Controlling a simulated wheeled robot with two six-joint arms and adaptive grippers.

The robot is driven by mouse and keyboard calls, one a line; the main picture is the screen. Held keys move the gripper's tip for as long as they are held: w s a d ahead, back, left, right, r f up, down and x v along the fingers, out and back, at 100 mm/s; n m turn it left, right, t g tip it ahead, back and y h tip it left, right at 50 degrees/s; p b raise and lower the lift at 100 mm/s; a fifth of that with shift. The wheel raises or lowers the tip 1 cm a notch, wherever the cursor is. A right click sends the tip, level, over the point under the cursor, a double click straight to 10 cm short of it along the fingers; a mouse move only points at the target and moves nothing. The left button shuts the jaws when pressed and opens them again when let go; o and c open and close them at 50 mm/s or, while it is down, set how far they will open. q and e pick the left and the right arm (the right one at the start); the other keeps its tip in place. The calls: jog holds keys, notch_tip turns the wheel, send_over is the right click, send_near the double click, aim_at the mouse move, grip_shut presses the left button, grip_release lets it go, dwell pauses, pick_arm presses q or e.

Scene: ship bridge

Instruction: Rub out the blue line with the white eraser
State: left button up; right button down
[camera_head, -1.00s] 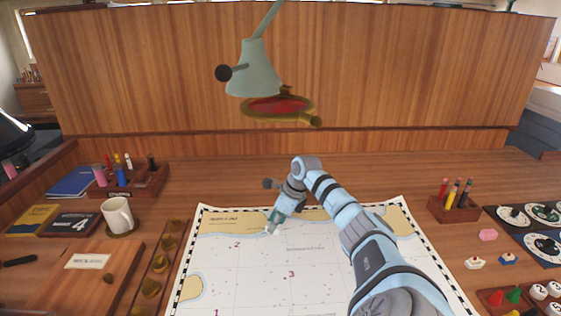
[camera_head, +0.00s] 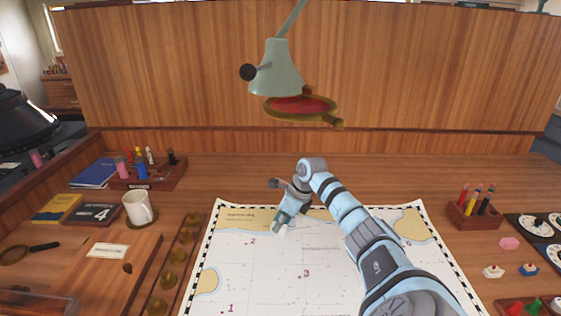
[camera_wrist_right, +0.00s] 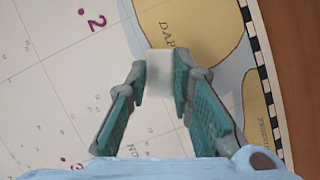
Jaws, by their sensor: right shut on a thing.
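My right gripper (camera_head: 280,228) is over the upper left part of the chart (camera_head: 262,283), pointing down. It is shut on the white eraser (camera_wrist_right: 159,75), which shows as a pale block between the teal finger pads in the right wrist view. In the head view only a small white end of it shows below the fingers. I cannot tell whether the eraser touches the paper. I cannot make out a blue line on the chart in either view; my arm and gripper cover part of it. My left gripper is not in view.
A green lamp (camera_head: 275,72) and a red-faced magnifier (camera_head: 300,106) hang above the back of the desk. A mug (camera_head: 138,208), books and a pen rack (camera_head: 150,178) stand on the left. A pencil holder (camera_head: 472,213) and small pieces are on the right.

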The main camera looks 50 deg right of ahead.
jog(key=shift+s+d+f+b, duration=0.1)
jog(key=shift+s+d+b, duration=0.2)
jog(key=shift+s+d, duration=0.4)
jog(key=shift+d, duration=0.15)
jog(key=shift+s+d, duration=0.1)
jog(key=shift+s+d+b, duration=0.55)
jog(key=shift+s+d, duration=0.15)
jog(key=shift+d, duration=0.2)
